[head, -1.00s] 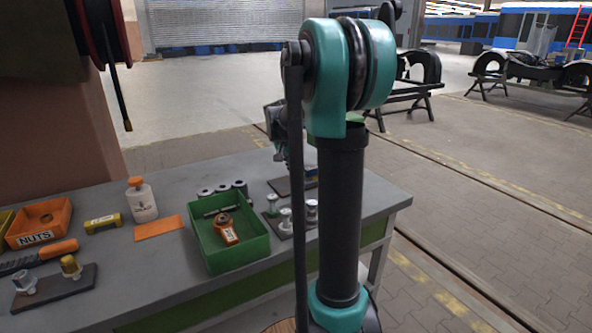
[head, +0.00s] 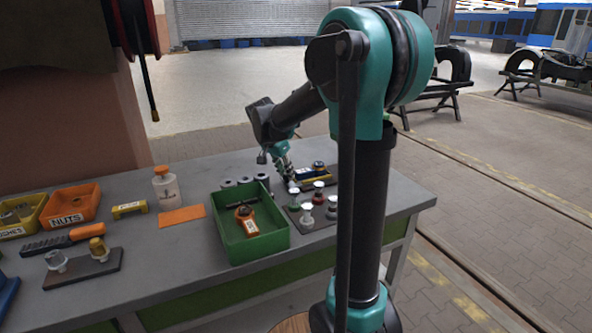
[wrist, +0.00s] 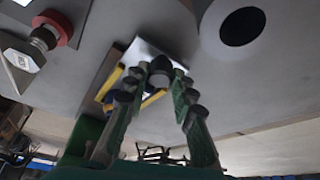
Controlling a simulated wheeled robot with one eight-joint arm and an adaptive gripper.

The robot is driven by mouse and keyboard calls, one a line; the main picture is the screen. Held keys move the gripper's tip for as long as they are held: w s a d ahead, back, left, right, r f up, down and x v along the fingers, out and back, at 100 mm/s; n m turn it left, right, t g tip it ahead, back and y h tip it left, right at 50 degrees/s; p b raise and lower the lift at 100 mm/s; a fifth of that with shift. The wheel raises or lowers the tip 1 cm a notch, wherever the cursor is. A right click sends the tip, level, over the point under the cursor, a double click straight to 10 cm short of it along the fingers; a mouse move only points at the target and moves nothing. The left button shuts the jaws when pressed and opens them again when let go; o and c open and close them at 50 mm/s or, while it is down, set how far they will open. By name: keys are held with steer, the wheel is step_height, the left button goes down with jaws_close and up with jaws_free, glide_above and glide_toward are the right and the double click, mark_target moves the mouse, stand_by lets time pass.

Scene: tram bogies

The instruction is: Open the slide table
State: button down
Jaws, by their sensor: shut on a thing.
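The slide table (head: 316,174) is a small dark-based unit with yellow edges near the back right of the bench. In the wrist view its pale plate (wrist: 146,54) and yellow strips show between and beyond my fingers. My gripper (head: 289,181) reaches down at its left end. In the wrist view my gripper (wrist: 160,82) has its two green fingers on either side of a round grey knob (wrist: 160,69) and is shut on it. The fingers hide part of the slide table, and I cannot tell how far it is open.
A board with several fittings (head: 319,191) lies just in front of the slide table. A green bin (head: 265,246) stands to the front left. The bench's right end is clear.

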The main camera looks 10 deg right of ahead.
steer(key=c, duration=1.3)
jaws_free()
steer(key=shift+o, duration=0.2)
steer(key=v, duration=1.2)
steer(key=shift+s, duration=0.1)
